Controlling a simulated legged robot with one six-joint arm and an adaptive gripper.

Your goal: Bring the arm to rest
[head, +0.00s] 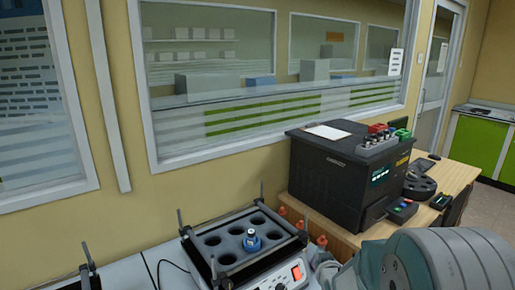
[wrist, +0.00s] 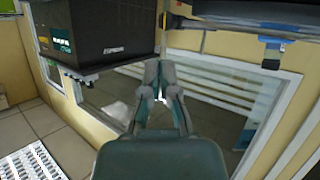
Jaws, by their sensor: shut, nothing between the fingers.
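My gripper (wrist: 160,92) shows in the middle of the wrist view. Its fingers are drawn together with nothing between them, and it hangs in free space, apart from any object. The wrist view is turned over, with the black analyser upside down at its upper left. In the head view, a rounded grey-green part of my arm (head: 440,262) fills the bottom right corner, and the gripper itself does not show there.
The black analyser (head: 335,178) stands on a wooden bench (head: 452,177) right of centre. A shaker (head: 268,265) at the bottom holds one blue-and-white bottle (head: 251,241) in its rack. Windows (head: 270,75) line the wall behind. Open floor (head: 487,201) lies at the right.

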